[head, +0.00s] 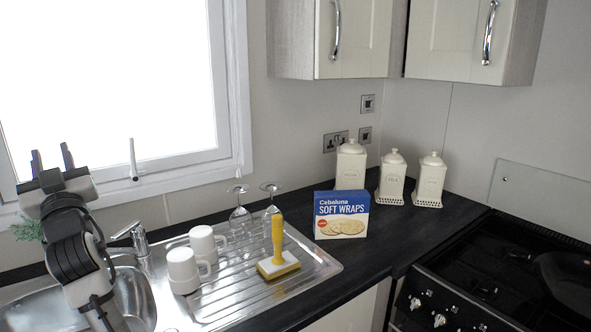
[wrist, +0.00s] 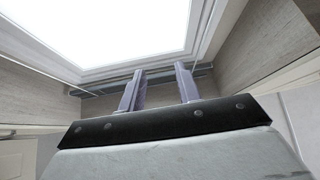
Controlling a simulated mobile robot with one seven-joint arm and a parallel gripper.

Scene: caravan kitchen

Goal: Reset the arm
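My gripper (head: 52,160) is at the left of the head view, raised in front of the window with its fingers pointing up. The two fingers are apart with nothing between them. In the wrist view my gripper (wrist: 160,88) also shows spread, empty fingers, with a bright skylight or window opening beyond. My arm stands over the sink area, and its lower part runs out of the bottom of the head view.
A sink (head: 135,290) with a tap (head: 133,238) is beside my arm. The drainer (head: 235,296) holds two white mugs, two upturned glasses and a yellow-handled brush (head: 278,245).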

